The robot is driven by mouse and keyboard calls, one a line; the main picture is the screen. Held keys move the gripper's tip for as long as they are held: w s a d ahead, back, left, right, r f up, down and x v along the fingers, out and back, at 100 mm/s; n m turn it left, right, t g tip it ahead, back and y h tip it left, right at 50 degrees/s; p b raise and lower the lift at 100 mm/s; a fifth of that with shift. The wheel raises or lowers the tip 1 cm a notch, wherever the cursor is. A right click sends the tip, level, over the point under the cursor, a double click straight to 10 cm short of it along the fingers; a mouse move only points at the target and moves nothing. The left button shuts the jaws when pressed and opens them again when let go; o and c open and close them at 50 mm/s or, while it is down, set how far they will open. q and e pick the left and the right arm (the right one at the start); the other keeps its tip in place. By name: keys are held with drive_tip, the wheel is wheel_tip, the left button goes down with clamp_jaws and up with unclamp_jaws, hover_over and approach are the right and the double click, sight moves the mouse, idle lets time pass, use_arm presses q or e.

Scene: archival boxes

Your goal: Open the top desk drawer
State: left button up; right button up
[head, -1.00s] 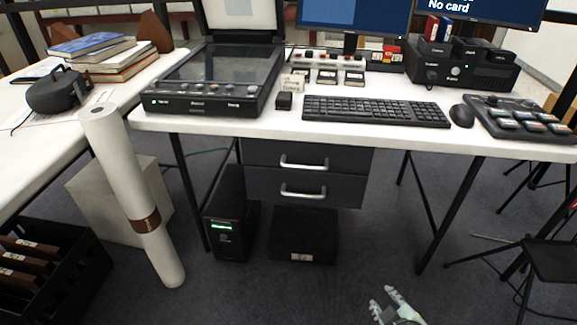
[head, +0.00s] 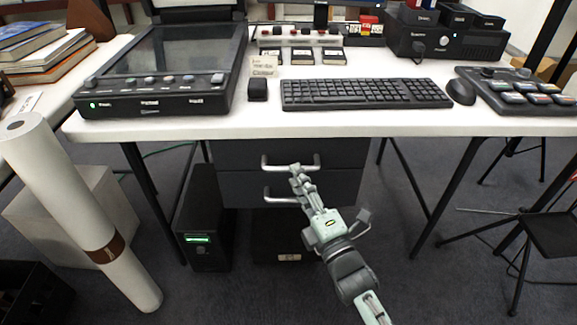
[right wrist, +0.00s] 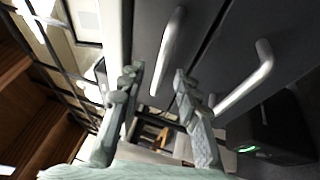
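The top desk drawer (head: 232,152) is dark grey, shut, and hangs under the white desktop. Its silver bar handle (head: 272,164) also shows in the right wrist view (right wrist: 169,48). My right gripper (head: 300,172) reaches up from below, its fingertips just in front of this handle and hiding part of it. In the right wrist view my right gripper (right wrist: 157,80) is open, with the handle appearing between the two fingers; contact is not clear. The lower drawer (head: 240,188) is shut, with its own handle (head: 276,198) partly behind my fingers. My left gripper is not in view.
The desktop (head: 200,127) carries a scanner (head: 150,80), keyboard (head: 365,93) and mouse (head: 460,91). A black computer tower (head: 203,220) stands left below the drawers. A white roll (head: 70,200) leans at left. The floor before the drawers is open.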

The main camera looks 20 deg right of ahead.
drive_tip(key=shift+x, duration=1.95)
clamp_jaws()
